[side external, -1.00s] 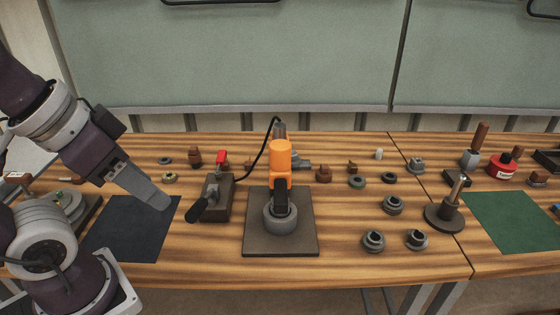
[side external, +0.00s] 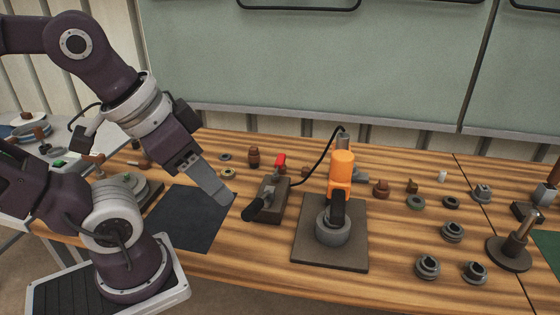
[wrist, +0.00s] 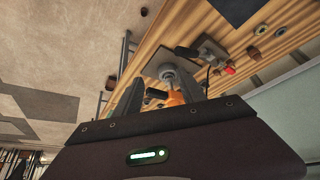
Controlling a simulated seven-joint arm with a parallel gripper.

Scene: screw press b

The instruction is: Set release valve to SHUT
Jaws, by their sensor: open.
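The pump block (side external: 274,200) stands on the wooden bench with a black handle (side external: 256,210) at its near end. A small red lever (side external: 281,160), which looks like the release valve, stands upright at its far end. The red lever also shows in the wrist view (wrist: 229,71), to the right of the fingers. Its marking cannot be read. My gripper (side external: 229,200) is open and empty, above the right edge of the dark mat, left of the pump block and apart from it. In the wrist view my gripper (wrist: 174,85) shows two spread fingers.
An orange press cylinder (side external: 342,165) stands on a square plate (side external: 349,255) right of the pump, joined to it by a black hose (side external: 318,158). The dark mat (side external: 185,225) is bare. Several small round parts lie behind and to the right.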

